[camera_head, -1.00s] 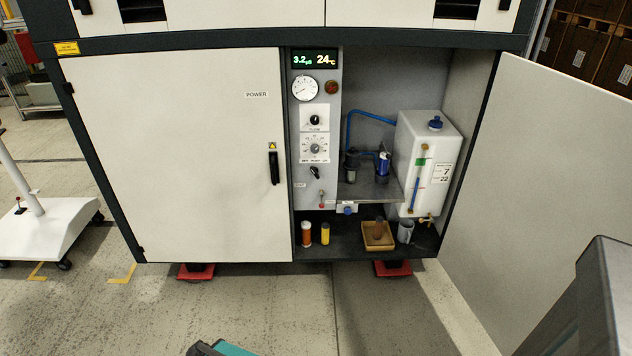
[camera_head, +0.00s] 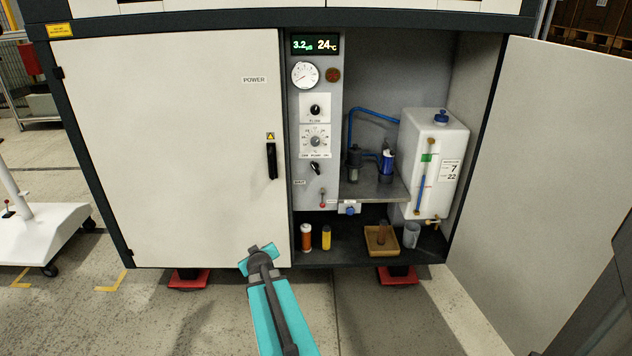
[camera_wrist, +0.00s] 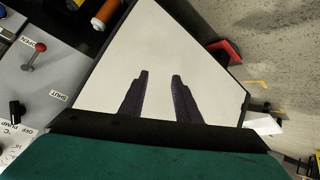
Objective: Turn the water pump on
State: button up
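The grey control panel (camera_head: 299,140) stands inside the open right half of the cabinet. A black pump switch (camera_head: 315,168) sits low on it, under a small white label. The wrist view also shows this black switch (camera_wrist: 16,110) at the left edge, beside lettering that reads OFF and PUMP. The dark pump (camera_head: 353,164) stands on the shelf, with a blue hose rising behind it. My gripper (camera_wrist: 158,92) is open and empty, its two dark fingers apart over the white door. In the head view my arm is in front of the cabinet's lower edge, below and left of the panel.
A red-knobbed lever (camera_head: 322,197) is below the switch. The FLOW knob (camera_head: 315,110) and a round dial (camera_head: 315,141) are above it. The left door (camera_head: 170,160) is closed, and the right door (camera_head: 540,150) stands wide open. A white tank (camera_head: 435,160) is right of the shelf.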

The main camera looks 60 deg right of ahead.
jog(key=s+d+r+t+h+b, duration=0.1)
jog(key=s+d+r+h+b, duration=0.3)
jog(key=d+r, duration=0.6)
jog(key=m+t+h+b, duration=0.1)
jog(key=h+b, duration=0.2)
jog(key=h, duration=0.1)
send_near(315, 169)
jog(key=v, duration=0.5)
jog(key=shift+s+r, duration=0.1)
jog(key=shift+s, duration=0.2)
jog(key=shift+b+x, duration=0.35)
jog(key=shift+x, duration=6.5)
jog(key=shift+w+a, duration=0.1)
jog(key=shift+w, duration=0.1)
grip_shut()
